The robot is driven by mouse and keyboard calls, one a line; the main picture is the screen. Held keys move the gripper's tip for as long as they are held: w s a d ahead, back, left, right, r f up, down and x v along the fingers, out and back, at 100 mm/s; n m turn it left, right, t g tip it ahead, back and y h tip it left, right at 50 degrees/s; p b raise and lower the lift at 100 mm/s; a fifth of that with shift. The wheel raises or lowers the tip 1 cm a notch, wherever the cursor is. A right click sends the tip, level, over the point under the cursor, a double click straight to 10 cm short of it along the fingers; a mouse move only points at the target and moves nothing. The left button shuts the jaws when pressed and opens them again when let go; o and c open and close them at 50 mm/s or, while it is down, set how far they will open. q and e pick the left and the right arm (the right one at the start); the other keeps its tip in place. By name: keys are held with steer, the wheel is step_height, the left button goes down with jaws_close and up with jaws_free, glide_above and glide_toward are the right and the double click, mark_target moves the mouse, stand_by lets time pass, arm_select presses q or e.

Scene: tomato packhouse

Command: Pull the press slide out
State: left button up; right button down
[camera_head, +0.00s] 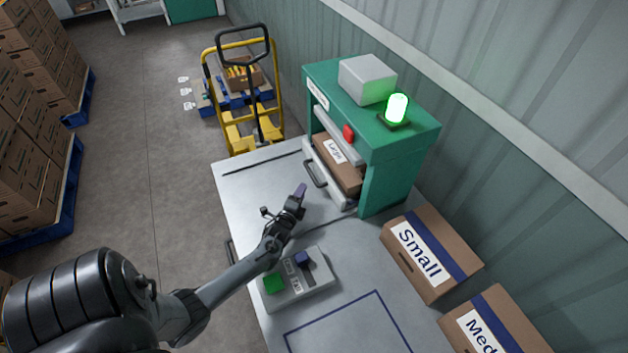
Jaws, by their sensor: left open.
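The green press (397,165) stands at the back right of the metal table. Its grey slide (341,193) sits low in the press opening, with a dark bar handle (314,175) on its front face. A brown carton labelled "Large" (352,176) is inside the press, above the slide front. My left gripper (283,201) is open over the table, in front of the handle and below-left of it in the picture, apart from it. Nothing shows between its fingers. My right gripper is not in view.
A control box (318,285) with green and blue buttons lies beneath my left forearm's right side. Cartons marked "Small" (440,262) and "Med" (510,320) stand along the right. A green lamp (397,107) glows on the press. A yellow pallet truck (238,135) stands behind the table.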

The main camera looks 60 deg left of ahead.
arm_select(q)
steer(key=b+x, duration=0.7)
steer(key=x, duration=0.1)
steer(key=shift+w+f, duration=0.1)
steer(key=shift+f, duration=0.1)
steer(key=shift+b+x, duration=0.8)
steer(key=shift+x, duration=0.25)
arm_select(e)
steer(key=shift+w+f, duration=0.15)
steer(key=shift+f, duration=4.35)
arm_select(q)
steer(key=shift+r, duration=0.2)
jaws_close()
